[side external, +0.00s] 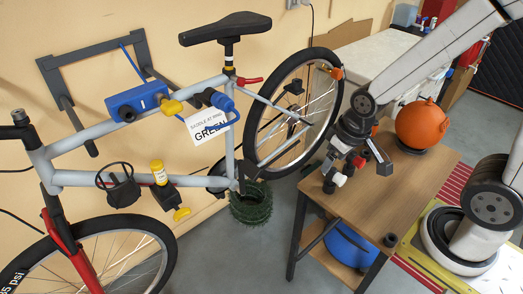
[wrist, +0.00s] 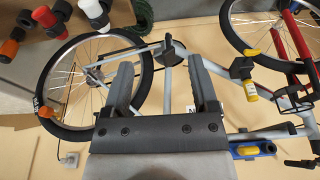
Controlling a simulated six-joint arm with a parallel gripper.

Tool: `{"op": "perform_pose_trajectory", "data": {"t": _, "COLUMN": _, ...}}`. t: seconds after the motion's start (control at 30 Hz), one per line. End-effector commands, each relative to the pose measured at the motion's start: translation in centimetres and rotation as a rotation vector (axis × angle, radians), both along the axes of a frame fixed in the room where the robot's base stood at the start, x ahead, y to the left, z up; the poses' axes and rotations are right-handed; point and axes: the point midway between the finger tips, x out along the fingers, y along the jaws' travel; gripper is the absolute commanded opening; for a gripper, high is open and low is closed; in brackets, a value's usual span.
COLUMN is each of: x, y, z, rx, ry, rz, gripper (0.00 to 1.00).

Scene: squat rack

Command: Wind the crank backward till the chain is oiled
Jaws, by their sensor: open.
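A grey bicycle (side external: 90,177) hangs against the wall in the side view. Its dark crank area (side external: 229,183) sits at the bottom of the frame, beside the rear wheel (side external: 250,120). The crank area also shows in the wrist view (wrist: 171,51), just beyond and between my fingers; the chain is too small to judge.
A sign reading GREEN (side external: 207,127) hangs by the frame. Free air separates gripper and bicycle.

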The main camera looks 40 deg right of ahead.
Motion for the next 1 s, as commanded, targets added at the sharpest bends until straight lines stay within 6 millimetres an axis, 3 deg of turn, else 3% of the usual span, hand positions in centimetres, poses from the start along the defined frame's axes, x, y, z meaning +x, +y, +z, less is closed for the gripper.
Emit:
{"op": "perform_pose_trajectory", "data": {"t": 0.67, "x": 0.7, "y": 0.0, "z": 0.0, "rx": 0.000, "ry": 0.002, "rz": 0.000, "gripper": 0.76}}
{"op": "perform_pose_trajectory", "data": {"t": 0.87, "x": 3.3, "y": 0.0, "z": -0.1, "rx": -0.001, "ry": 0.018, "rz": 0.000, "gripper": 0.76}}
{"op": "perform_pose_trajectory", "data": {"t": 1.0, "x": 6.4, "y": 0.1, "z": -0.5, "rx": -0.001, "ry": 0.038, "rz": 0.001, "gripper": 0.76}}
